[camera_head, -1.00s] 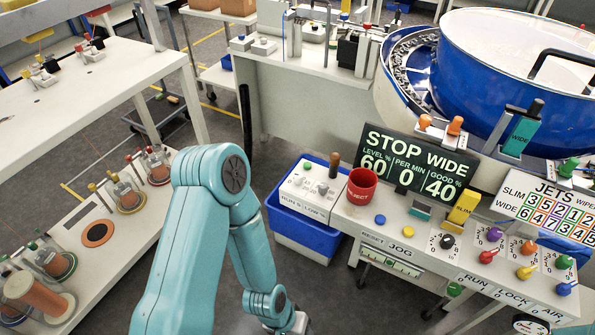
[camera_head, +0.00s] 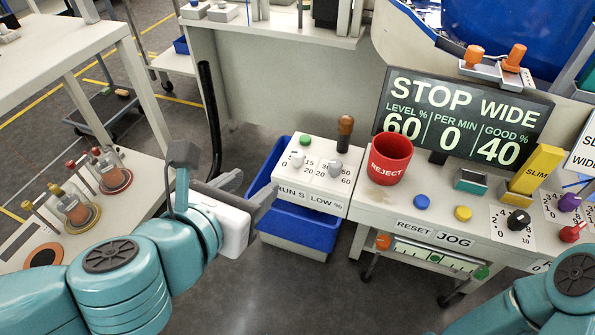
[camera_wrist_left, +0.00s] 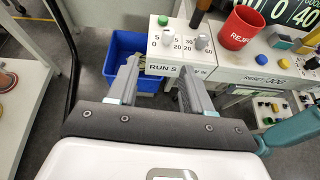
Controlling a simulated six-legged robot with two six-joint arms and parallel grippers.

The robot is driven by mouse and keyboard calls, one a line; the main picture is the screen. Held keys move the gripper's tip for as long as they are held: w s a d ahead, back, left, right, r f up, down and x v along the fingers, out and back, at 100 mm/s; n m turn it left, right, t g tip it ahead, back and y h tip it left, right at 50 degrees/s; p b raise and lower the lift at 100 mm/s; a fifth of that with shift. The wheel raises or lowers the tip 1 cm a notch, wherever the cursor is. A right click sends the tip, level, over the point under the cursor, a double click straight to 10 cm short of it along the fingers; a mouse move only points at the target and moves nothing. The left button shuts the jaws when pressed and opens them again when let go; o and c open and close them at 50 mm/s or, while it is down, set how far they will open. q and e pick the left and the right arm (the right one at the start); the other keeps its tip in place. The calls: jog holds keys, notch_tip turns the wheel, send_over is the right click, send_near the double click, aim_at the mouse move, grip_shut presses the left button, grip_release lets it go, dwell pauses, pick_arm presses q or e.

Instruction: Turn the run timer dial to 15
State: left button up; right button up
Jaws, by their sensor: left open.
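The run timer dial (camera_head: 297,159) is a small pale knob on top of a white box (camera_head: 315,203), above the label RUN S. Small numbers, among them 0, 15 and 20, are printed around it. Which one its pointer faces is too small to tell. In the left wrist view the dial (camera_wrist_left: 166,40) lies beyond the fingers. My left gripper (camera_head: 250,188) is open and empty, left of the box and apart from the dial. Its two fingers (camera_wrist_left: 158,75) point toward the box in the wrist view. My right arm shows at the lower right, without its gripper.
A second pale knob (camera_head: 335,166), over LOW %, sits close right of the dial. A green button (camera_head: 305,140) and a brown-topped lever (camera_head: 345,128) stand behind. A red REJECT cup (camera_head: 389,158) is to the right. A blue bin (camera_head: 298,231) is below.

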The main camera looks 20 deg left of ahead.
pick_arm(q)
send_near(295, 158)
jog(key=b+x, duration=0.5)
jog(key=x, duration=0.5)
jog(key=shift+w+f, duration=0.1)
jog(key=shift+w, duration=0.1)
jog(key=shift+w+f, duration=0.1)
jog(key=shift+w, duration=0.3)
pick_arm(e)
jog(key=f, duration=0.5)
jog(key=shift+s+d+f, duration=0.1)
jog(key=shift+s+f, duration=0.15)
jog(key=shift+f, duration=0.15)
pick_arm(q)
grip_shut()
